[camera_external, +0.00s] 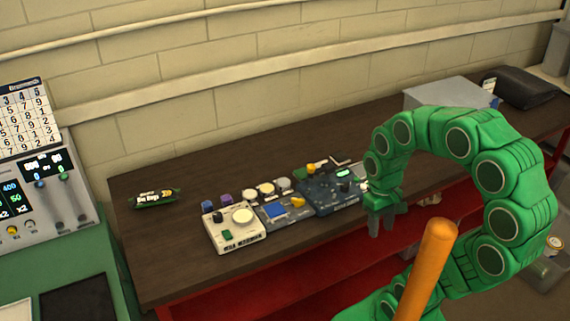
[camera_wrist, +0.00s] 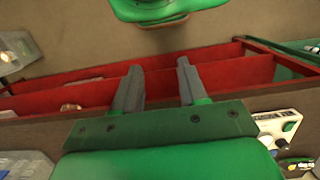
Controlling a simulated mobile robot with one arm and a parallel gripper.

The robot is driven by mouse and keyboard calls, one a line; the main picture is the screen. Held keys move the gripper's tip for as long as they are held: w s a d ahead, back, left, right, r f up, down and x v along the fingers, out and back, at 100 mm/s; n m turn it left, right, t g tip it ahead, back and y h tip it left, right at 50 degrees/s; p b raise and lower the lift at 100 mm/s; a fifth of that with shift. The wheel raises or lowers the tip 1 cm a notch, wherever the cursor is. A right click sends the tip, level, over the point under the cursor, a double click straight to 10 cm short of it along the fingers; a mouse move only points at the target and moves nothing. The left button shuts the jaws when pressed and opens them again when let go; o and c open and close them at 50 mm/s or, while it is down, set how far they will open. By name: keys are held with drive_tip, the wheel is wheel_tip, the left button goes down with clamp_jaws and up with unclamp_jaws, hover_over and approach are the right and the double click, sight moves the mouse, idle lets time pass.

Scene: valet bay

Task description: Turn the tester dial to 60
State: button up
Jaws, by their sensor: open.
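A row of small devices sits on the dark bench. At its left is a cream box (camera_external: 234,228) with a large pale round dial (camera_external: 243,215), a small dark knob and a green button. In the middle is a grey-blue panel (camera_external: 285,211) with a blue square and a yellow part. At the right is a dark blue unit (camera_external: 331,195) with a lit green display and a dark knob. I cannot tell which is the tester, nor read any dial setting. My gripper (camera_external: 382,228) is open and empty, right of the row and apart from it. Its fingers also show in the wrist view (camera_wrist: 158,80).
Several round knobs or caps (camera_external: 266,188) stand behind the row. A green packet (camera_external: 155,197) lies at the bench's left. A grey box (camera_external: 449,93) and a black pouch (camera_external: 520,88) are at the back right. A red frame (camera_external: 290,291) runs below the bench's front edge.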

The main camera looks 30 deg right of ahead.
drive_tip(key=shift+o, duration=1.6)
drive_tip(key=shift+w, duration=0.25)
drive_tip(key=n+t, duration=0.2)
drive_tip(key=n, duration=1.1)
hover_over(345, 184)
drive_tip(key=f, duration=0.4)
drive_tip(key=shift+s+a, duration=0.2)
drive_tip(key=shift+s, duration=0.05)
drive_tip(key=shift+w+d+f+n, duration=0.2)
drive_tip(key=shift+d+f+n, duration=0.05)
drive_tip(key=shift+f+n, duration=0.05)
drive_tip(key=shift+f, duration=3.8)
